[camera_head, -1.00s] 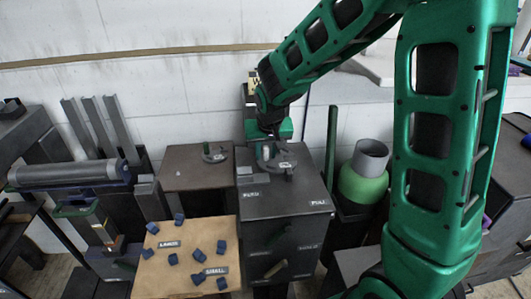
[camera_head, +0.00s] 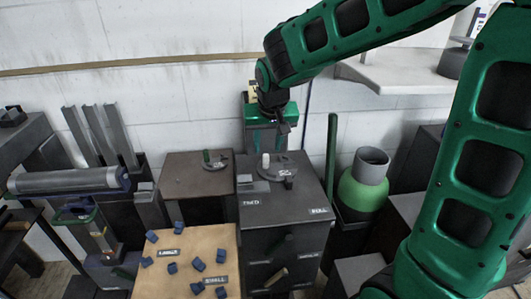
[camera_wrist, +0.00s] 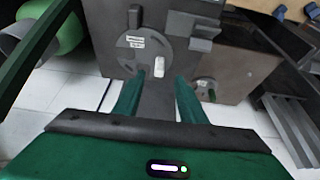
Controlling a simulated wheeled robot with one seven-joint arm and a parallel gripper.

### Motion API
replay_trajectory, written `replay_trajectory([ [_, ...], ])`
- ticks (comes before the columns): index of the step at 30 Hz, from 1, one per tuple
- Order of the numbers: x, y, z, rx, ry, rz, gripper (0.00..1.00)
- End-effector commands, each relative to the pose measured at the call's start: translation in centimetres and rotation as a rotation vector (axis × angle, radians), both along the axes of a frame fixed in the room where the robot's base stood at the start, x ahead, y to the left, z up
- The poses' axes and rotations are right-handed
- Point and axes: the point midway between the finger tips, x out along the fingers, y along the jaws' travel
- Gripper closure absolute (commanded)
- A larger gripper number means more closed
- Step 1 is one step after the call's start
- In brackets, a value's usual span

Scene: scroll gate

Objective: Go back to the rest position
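My gripper (camera_head: 268,138) is up behind the dark drawer cabinet (camera_head: 284,214), raised above its top. In the wrist view its two green fingers (camera_wrist: 157,98) stand apart with nothing between them. Beyond the fingers is a round grey dial plate (camera_wrist: 142,50) with a label and a small white peg (camera_wrist: 159,67). The same plate (camera_head: 284,171) lies on the cabinet top in the head view, with the white peg (camera_head: 266,161) upright on it. My gripper does not appear to touch either.
A lower brown cabinet (camera_head: 192,182) with a green-pegged plate stands left of the dark one. A tan board (camera_head: 185,262) with several blue cubes is in front. A green vase (camera_head: 362,190) stands right. A white shelf (camera_head: 405,78) is at the upper right.

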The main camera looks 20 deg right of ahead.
Motion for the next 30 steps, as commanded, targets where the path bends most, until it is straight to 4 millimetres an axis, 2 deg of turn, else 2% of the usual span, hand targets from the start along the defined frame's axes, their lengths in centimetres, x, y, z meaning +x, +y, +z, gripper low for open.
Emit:
replay_trajectory([
  [6, -0.5, 0.1, 1.2, 0.0, 0.001, 0.001, 0.63],
  [21, -0.7, -0.2, 1.3, -0.001, 0.003, -0.004, 0.63],
  [23, -1.2, -1.0, 1.4, -0.005, 0.009, -0.013, 0.63],
  [26, -2.9, -3.6, 1.5, -0.013, 0.034, -0.045, 0.63],
  [29, -5.9, -7.3, 1.6, -0.021, 0.074, -0.093, 0.63],
  [30, -7.4, -8.8, 1.6, -0.022, 0.095, -0.115, 0.63],
])
